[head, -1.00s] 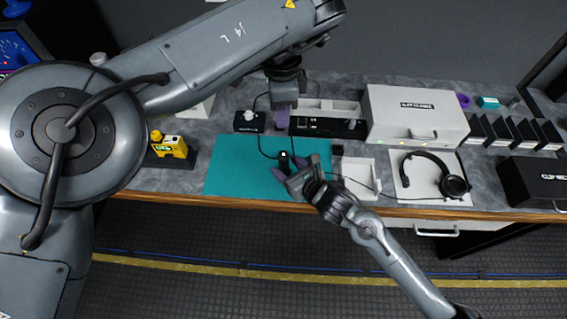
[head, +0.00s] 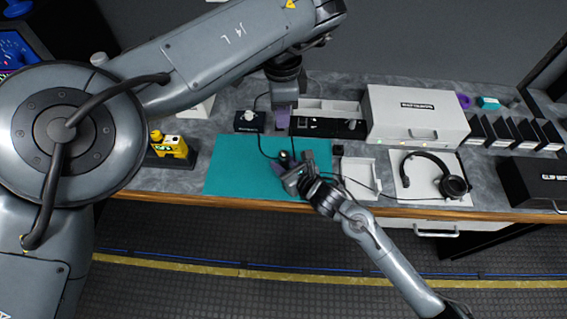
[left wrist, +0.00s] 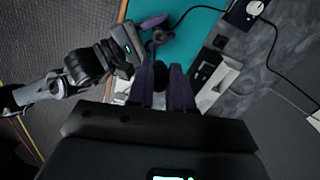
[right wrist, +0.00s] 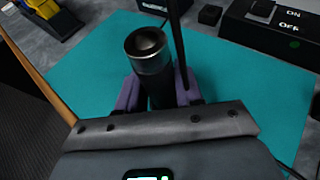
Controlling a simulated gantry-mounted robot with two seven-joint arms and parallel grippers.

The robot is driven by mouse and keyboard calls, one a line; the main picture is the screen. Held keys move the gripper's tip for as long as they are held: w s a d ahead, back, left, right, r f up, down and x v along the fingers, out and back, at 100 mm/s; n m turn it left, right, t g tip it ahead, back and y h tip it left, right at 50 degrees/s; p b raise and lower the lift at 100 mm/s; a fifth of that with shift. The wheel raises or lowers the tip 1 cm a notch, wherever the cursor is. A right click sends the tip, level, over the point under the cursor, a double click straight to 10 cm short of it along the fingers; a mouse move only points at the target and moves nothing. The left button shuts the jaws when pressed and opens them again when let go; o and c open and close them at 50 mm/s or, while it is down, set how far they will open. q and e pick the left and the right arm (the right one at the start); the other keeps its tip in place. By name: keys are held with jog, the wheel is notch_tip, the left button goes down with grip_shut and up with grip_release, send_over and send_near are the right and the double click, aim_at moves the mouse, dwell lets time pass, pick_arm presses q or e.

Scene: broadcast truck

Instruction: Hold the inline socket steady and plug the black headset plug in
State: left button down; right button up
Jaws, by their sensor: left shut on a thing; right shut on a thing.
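The inline socket (right wrist: 149,54) is a dark cylinder with a silver ring and a dark opening at its top, standing up between my right gripper's purple fingers. My right gripper (head: 286,166) is shut on it over the teal mat (head: 232,170). In the left wrist view the socket (left wrist: 158,37) is beyond my left fingertips. My left gripper (head: 283,118) is higher and farther back, shut on the black headset plug (left wrist: 160,76), mostly hidden between its purple fingers. Plug and socket are apart. A thin dark strip (right wrist: 177,40) rises behind the socket; I cannot tell whose cable it is.
A headset (head: 437,174) lies on a white pad at right. A white tray (head: 372,182) sits beside the mat. Switch boxes (head: 249,122), a white case (head: 415,112) and a yellow device (head: 172,146) stand around the mat. The mat's left side is clear.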

pick_arm(q)
jog(key=shift+w+d+m, duration=0.1)
jog(key=shift+m, duration=1)
jog(key=m, duration=0.3)
jog(key=shift+w+d+f, duration=0.1)
jog(key=shift+d+f, duration=0.05)
jog(key=shift+f, duration=0.2)
jog(key=m, duration=0.1)
jog(key=f+m, duration=0.1)
jog(key=m, duration=0.1)
jog(key=shift+d, duration=0.1)
jog(key=shift+f+m, duration=0.7)
jog(key=shift+m, duration=0.5)
jog(key=shift+a+f, duration=0.25)
jog(key=shift+f, duration=0.35)
send_over(283, 156)
jog(key=shift+f, duration=2.85)
jog(key=shift+f, duration=1.2)
